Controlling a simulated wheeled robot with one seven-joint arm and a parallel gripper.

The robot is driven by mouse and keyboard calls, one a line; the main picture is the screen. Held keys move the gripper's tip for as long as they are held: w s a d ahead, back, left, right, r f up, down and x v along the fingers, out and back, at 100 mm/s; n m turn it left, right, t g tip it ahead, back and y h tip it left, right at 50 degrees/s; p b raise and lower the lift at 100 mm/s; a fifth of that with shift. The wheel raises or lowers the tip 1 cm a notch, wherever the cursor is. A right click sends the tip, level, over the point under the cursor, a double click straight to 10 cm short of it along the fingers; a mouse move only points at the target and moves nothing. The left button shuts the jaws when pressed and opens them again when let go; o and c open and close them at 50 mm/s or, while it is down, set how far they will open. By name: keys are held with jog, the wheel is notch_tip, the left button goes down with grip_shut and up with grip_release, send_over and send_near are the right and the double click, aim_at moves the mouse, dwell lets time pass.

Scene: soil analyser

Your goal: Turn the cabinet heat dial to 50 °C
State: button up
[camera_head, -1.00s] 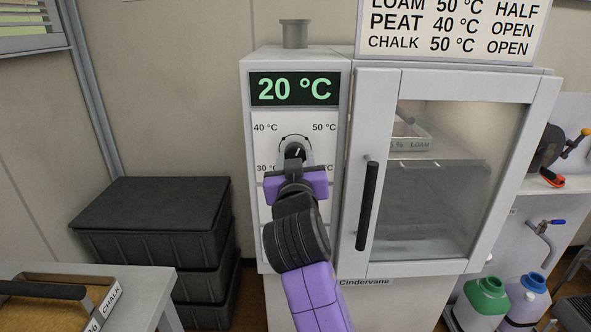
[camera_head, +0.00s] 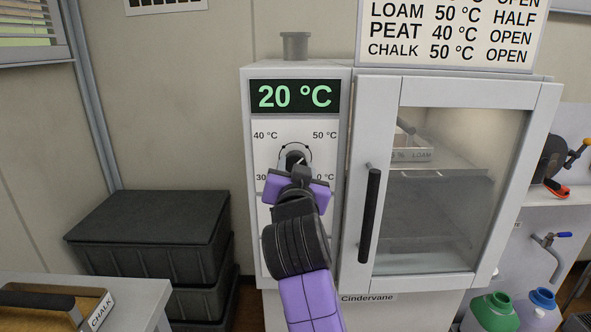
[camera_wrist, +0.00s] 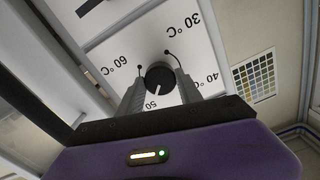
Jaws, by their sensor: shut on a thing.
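The cabinet heat dial (camera_head: 295,157) is a dark round knob on the white panel left of the cabinet door. In the wrist view the dial (camera_wrist: 160,77) sits between my fingertips. My gripper (camera_head: 297,175) is shut on it, with its purple palm tilted down to the right. The dial's white mark points toward the 50 °C label (camera_wrist: 150,104), which is partly hidden. The 40 °C label (camera_head: 265,135) is at the panel's upper left. My gripper partly covers the 60 °C and 30 °C labels in the head view. The green display (camera_head: 295,97) reads 20 °C.
The cabinet door (camera_head: 450,180) is shut, with a black handle (camera_head: 369,215) close right of my arm. A loam tray (camera_head: 418,155) shows behind its glass. Black crates (camera_head: 150,230) stand at the left. A settings sign (camera_head: 450,35) stands on top.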

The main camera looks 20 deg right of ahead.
jog(key=shift+f, duration=0.2)
jog(key=o, duration=1.4)
jog(key=shift+c, duration=0.2)
jog(key=shift+r, duration=0.1)
jog(key=v, duration=0.8)
jog(key=shift+w, duration=0.1)
